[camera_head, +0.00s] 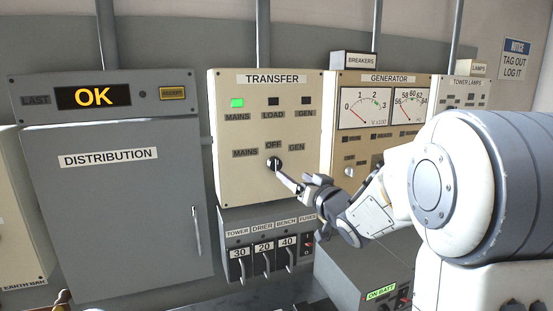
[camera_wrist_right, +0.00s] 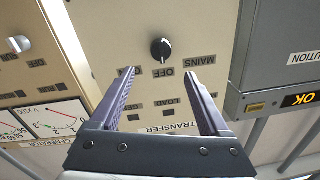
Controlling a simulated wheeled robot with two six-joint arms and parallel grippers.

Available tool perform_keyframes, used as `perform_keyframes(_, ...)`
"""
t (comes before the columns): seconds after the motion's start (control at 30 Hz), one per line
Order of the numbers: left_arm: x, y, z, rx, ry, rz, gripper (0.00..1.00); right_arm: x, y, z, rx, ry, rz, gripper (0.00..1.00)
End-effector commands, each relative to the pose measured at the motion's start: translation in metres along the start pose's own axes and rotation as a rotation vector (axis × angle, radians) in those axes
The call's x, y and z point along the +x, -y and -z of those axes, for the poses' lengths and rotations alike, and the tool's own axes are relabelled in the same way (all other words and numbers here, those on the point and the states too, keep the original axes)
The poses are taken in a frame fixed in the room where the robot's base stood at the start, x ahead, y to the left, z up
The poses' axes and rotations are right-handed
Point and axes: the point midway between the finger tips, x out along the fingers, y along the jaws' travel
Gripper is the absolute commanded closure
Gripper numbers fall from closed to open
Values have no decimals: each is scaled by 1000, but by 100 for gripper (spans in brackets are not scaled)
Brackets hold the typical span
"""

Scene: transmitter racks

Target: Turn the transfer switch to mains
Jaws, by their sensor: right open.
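The cream TRANSFER panel (camera_head: 240,185) is on the wall, with MAINS, OFF and GEN labels around a round black knob (camera_head: 274,162). The green MAINS lamp (camera_head: 237,103) is lit; the LOAD and GEN lamps look dark. My right gripper (camera_head: 287,179) reaches in from the right, just below and right of the knob. In the right wrist view, which is upside down, the knob (camera_wrist_right: 160,49) is ahead of the open fingers (camera_wrist_right: 158,76), with nothing between them.
The grey DISTRIBUTION cabinet (camera_head: 130,210) with an OK display (camera_head: 93,96) is to the left. The GENERATOR panel (camera_head: 388,80) with two dials is to the right. Fused switches (camera_head: 264,262) are below the TRANSFER panel, and a grey box (camera_head: 345,268) with an ON BATT label is lower right.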

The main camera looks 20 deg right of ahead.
Motion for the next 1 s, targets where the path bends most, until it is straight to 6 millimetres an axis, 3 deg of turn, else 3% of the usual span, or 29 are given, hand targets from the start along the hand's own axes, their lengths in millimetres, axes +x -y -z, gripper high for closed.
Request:
perform_keyframes(0.5, -38, -3, 2, 3, 0, 0, 16, 85, 2, 2, 0, 2, 3, 20)
perform_keyframes(0.7, -43, -3, 2, 5, 0, 0, 16, 100, 2, 0, 1, 1, 3, 20)
perform_keyframes(0.97, -42, -3, 2, 5, 0, 0, 16, 101, 2, -1, 0, 0, 2, 20)
perform_keyframes(1.0, -42, -3, 2, 5, 0, 0, 16, 101, 2, -1, 0, 0, 2, 24)
